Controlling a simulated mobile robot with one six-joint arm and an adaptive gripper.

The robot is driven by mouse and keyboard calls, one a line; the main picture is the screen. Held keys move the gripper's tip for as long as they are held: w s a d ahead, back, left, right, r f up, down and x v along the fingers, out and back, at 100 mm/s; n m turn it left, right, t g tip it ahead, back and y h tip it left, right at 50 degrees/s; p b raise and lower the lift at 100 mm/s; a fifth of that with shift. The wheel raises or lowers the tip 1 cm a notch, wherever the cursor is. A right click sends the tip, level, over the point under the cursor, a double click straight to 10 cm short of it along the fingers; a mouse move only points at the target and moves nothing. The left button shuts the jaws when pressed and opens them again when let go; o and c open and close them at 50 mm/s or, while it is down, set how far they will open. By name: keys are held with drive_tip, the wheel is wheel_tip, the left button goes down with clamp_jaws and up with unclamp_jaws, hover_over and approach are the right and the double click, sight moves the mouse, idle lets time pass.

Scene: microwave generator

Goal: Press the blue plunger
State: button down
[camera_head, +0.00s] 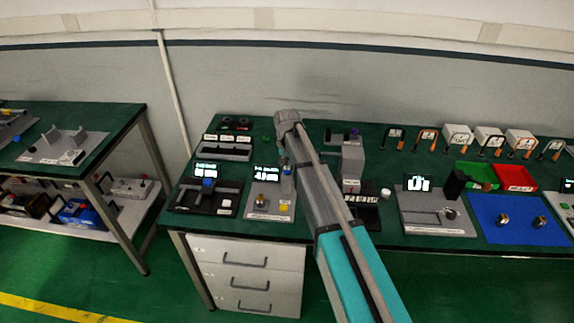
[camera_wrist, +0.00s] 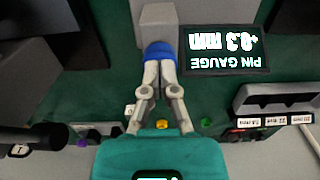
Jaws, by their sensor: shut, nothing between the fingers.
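The blue plunger (camera_wrist: 159,50) shows in the wrist view as a blue cap on a grey block (camera_wrist: 157,22). My gripper (camera_wrist: 160,64) is shut, with its fingertips together right at the cap's edge. They look in contact with it, but a small gap cannot be ruled out. The pin gauge display (camera_wrist: 226,50) beside it reads about +0.3 mm, upside down in this view. In the head view my gripper (camera_head: 284,160) points down over the pin gauge station (camera_head: 266,205). The plunger is small there and partly hidden by my arm.
Left of the station is another fixture (camera_head: 205,197) with a display. Right of my arm stand a grey column (camera_head: 353,160), a board with a display (camera_head: 436,215), a blue mat (camera_head: 515,232) and red and green bins (camera_head: 514,177). The green bench is crowded.

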drive_tip(key=shift+r+p, duration=2.2)
drive_tip(key=shift+r, duration=0.05)
wheel_tip(320, 180, up, 9)
drive_tip(key=p, duration=0.9)
drive_tip(key=shift+r, duration=0.2)
drive_tip(key=shift+s, duration=0.1)
